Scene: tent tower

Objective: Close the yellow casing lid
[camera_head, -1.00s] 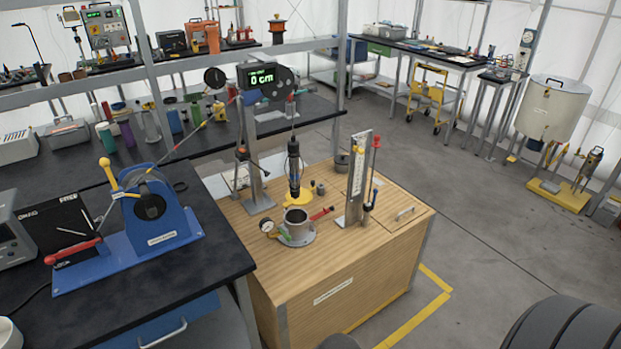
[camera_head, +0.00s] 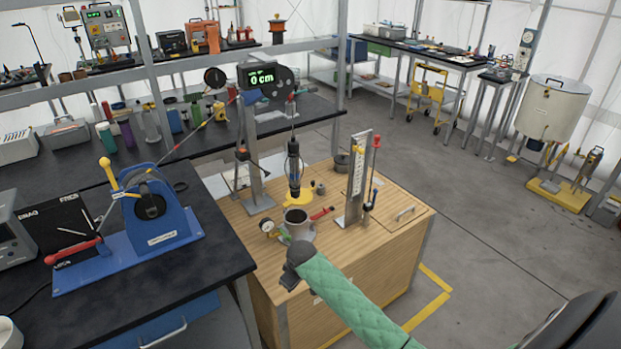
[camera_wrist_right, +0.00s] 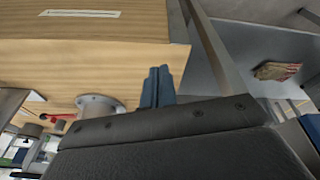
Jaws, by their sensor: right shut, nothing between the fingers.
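The yellow lid (camera_head: 297,206) is a flat yellow disc on the wooden bench, behind the grey casing (camera_head: 297,222). A dark cylindrical tool hangs just above the lid and hides part of it. The casing is an open-topped cylinder with a round flange, which also shows in the right wrist view (camera_wrist_right: 98,104). My right arm with a green sleeve reaches in from the lower right, its dark end in front of the casing. My right gripper (camera_wrist_right: 157,85) is shut and empty, apart from the casing; its fingers cannot be made out in the head view. My left gripper is out of view.
A gauge (camera_head: 267,226) and a red handle (camera_head: 322,213) flank the casing. An upright metal post (camera_head: 357,180) stands to its right. A blue machine (camera_head: 155,215) sits on the black bench at left.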

